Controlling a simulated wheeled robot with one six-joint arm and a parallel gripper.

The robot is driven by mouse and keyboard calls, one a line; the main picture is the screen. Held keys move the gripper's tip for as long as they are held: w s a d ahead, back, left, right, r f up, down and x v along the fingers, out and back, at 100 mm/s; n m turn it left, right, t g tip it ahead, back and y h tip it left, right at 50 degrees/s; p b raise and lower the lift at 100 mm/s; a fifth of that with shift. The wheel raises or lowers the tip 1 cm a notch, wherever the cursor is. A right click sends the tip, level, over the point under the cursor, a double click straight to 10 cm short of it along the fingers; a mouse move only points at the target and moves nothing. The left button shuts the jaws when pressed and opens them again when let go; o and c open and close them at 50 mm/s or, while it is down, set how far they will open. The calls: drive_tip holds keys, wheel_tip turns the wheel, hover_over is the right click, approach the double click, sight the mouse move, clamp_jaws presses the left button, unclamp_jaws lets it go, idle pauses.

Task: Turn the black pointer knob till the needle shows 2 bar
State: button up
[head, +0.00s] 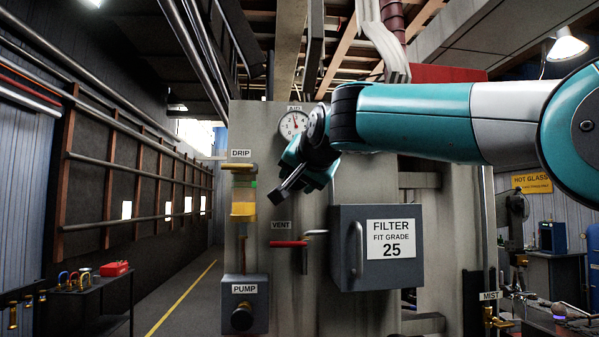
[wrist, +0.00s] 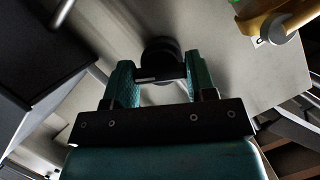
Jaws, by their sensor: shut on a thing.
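The round white gauge (head: 293,123) under the AIR label is on the grey panel in the head view. Its thin needle points roughly upward; the numbers are too small to read. The black pointer knob (wrist: 158,48) is between the teal fingers of my gripper (wrist: 161,72) in the wrist view. My gripper is shut on it. In the head view my gripper (head: 288,190) is against the panel below the gauge and hides the knob. The knob's marking cannot be made out.
The DRIP sight glass (head: 243,205) with amber liquid is left of my gripper. The red VENT lever (head: 288,244) is below it, and the grey FILTER box (head: 346,290) juts out at lower right. The PUMP box (head: 244,290) is at lower left.

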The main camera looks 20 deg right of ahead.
drive_tip(key=shift+n+h, duration=0.3)
drive_tip(key=shift+n, duration=0.1)
drive_tip(key=shift+p, duration=0.35)
drive_tip(key=o, duration=0.9)
drive_tip(key=shift+o, duration=0.2)
drive_tip(key=b+v, duration=0.3)
drive_tip(key=v, duration=1.4)
drive_tip(key=shift+s+r, duration=0.15)
drive_tip(key=shift+r, duration=0.15)
